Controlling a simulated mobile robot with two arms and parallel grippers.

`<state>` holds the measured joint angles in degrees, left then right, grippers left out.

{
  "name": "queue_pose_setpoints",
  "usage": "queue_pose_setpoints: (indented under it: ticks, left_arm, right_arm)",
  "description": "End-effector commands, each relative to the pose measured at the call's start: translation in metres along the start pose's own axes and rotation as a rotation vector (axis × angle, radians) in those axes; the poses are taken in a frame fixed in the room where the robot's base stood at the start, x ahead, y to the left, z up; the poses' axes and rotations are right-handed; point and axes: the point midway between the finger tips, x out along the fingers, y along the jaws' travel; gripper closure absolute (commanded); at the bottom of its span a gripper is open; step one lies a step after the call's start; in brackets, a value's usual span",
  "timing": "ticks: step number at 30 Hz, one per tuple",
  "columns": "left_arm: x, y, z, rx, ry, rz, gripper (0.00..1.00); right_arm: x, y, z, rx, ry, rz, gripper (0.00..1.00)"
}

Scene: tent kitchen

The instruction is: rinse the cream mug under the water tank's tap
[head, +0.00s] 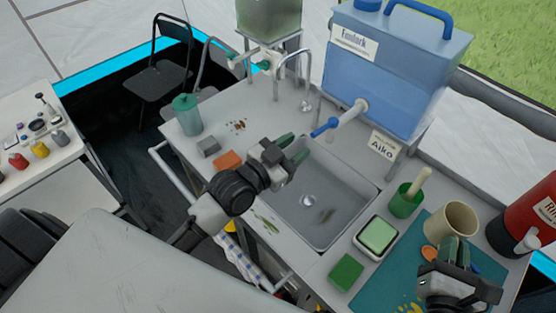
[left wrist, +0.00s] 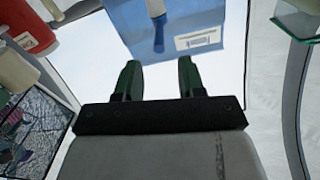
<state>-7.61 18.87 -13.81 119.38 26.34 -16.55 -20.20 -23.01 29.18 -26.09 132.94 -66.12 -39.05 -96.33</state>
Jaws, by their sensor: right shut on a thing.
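The cream mug (head: 458,216) is upright at the right, over the teal mat (head: 385,285). My right gripper (head: 453,243) is shut on its near side; the fingertips are partly hidden, and I cannot tell whether the mug touches the mat. The blue water tank (head: 395,70) stands behind the sink, and its tap (head: 343,120) with a blue lever points over the sink. My left gripper (head: 297,149) is open and empty over the sink's back left, just below and left of the tap. In the left wrist view its two fingers (left wrist: 157,80) are apart, with the tank beyond.
The grey sink (head: 345,185) holds some scraps. A green cup (head: 406,199), a green block in a tray (head: 377,236) and a green sponge (head: 346,272) stand to its right. A metal faucet (head: 306,85) rises behind. A red canister (head: 530,215) is at far right.

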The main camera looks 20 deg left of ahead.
Motion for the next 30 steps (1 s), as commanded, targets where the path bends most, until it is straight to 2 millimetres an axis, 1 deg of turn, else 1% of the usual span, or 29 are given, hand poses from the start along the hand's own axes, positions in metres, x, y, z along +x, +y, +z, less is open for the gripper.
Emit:
queue_pose_setpoints:
  ticks: [1, 3, 6, 10, 15, 30]
  left_arm:
    - [-0.011, 0.001, 0.004, 0.001, -0.002, 0.001, 0.61]
    - [-0.024, 0.001, 0.003, 0.001, -0.003, 0.001, 0.61]
    - [-0.038, 0.000, 0.003, 0.001, -0.002, 0.000, 0.61]
    - [-0.050, 0.000, 0.001, 0.000, 0.000, 0.000, 0.61]
    - [-0.054, 0.000, 0.000, 0.000, 0.001, 0.000, 0.61]
    - [-0.053, 0.000, 0.000, 0.000, 0.000, 0.000, 0.61]
  right_arm:
    - [0.000, -0.001, -0.005, 0.000, -0.001, 0.000, 1.00]
    - [0.000, -0.001, -0.008, 0.000, -0.001, 0.000, 1.00]
    - [0.000, -0.001, -0.011, 0.000, -0.001, 0.000, 1.00]
    - [0.000, -0.002, -0.013, 0.000, -0.001, 0.000, 1.00]
    - [0.000, -0.002, -0.013, 0.000, -0.001, 0.000, 1.00]
    - [0.000, -0.002, -0.013, 0.000, -0.001, 0.000, 1.00]
